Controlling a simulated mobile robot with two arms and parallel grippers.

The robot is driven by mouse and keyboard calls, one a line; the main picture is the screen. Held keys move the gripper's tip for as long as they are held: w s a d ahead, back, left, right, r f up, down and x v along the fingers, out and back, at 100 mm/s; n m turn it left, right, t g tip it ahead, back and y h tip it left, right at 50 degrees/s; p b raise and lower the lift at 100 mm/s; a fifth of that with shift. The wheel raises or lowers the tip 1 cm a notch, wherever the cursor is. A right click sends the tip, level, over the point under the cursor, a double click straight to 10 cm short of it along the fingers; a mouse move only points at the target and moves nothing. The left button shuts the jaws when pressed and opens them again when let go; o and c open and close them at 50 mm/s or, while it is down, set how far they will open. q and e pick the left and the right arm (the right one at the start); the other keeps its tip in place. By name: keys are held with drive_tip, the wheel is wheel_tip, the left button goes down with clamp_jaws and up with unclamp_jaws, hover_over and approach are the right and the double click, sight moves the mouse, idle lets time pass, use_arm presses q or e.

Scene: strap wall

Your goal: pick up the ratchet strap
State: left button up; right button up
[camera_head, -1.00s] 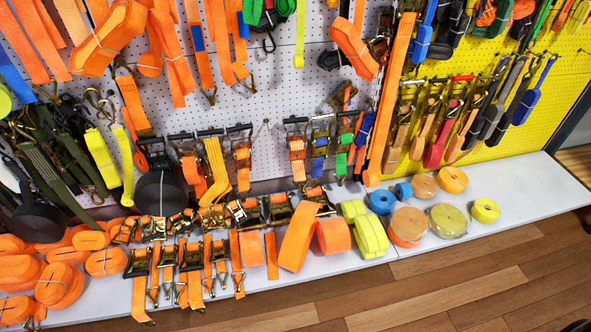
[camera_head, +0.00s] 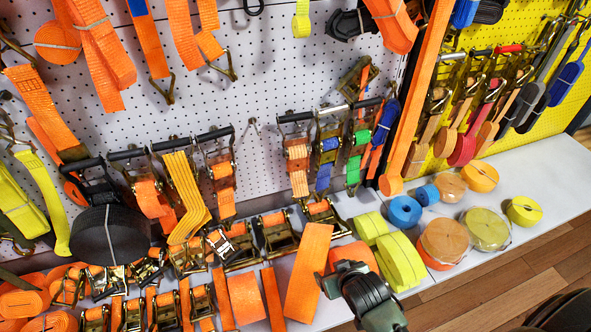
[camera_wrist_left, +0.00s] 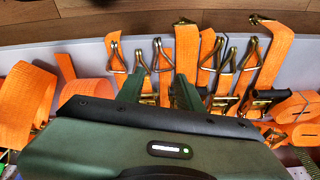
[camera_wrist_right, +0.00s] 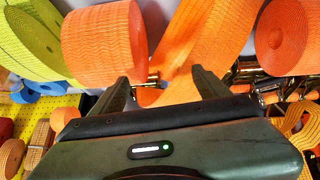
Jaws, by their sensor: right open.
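Several orange ratchet straps with metal ratchets lie on the pale shelf; one ratchet (camera_head: 277,232) sits in the back row. Others hang on the white pegboard, such as one with an orange strap (camera_head: 297,155); I cannot tell which one the task means. My right gripper (camera_head: 343,270) is over the front of the shelf, by a wide orange strap (camera_head: 308,270). In the right wrist view its fingers (camera_wrist_right: 160,80) are apart, near orange webbing (camera_wrist_right: 185,60). In the left wrist view my left gripper (camera_wrist_left: 158,92) is open above hooked orange straps (camera_wrist_left: 165,62).
Yellow-green rolls (camera_head: 400,258), a blue roll (camera_head: 404,211) and orange rolls (camera_head: 442,243) stand right of the right gripper. A black round object (camera_head: 110,235) is at the left. The shelf's right end (camera_head: 550,170) is clear.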

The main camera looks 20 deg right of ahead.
drive_tip(key=w+r+t+b, duration=0.2)
drive_tip(key=w+r+t, duration=0.35)
drive_tip(key=w, duration=0.75)
drive_tip(key=t+y+b, duration=0.1)
drive_tip(key=t+b, duration=0.1)
drive_tip(key=t, duration=0.3)
approach(297, 158)
drive_tip(key=w, duration=0.5)
drive_tip(key=shift+d+f, duration=0.25)
drive_tip(key=shift+f, duration=0.15)
drive_tip(key=w, duration=0.2)
drive_tip(key=w+b, duration=0.1)
drive_tip(key=w, duration=0.4)
drive_tip(key=shift+a, duration=0.35)
clamp_jaws()
use_arm(q)
drive_tip(key=shift+t, duration=0.3)
drive_tip(key=v, duration=0.4)
drive_tip(key=shift+s+a+r, duration=0.1)
drive_tip(key=shift+r, duration=0.25)
use_arm(e)
drive_tip(key=shift+r, duration=0.25)
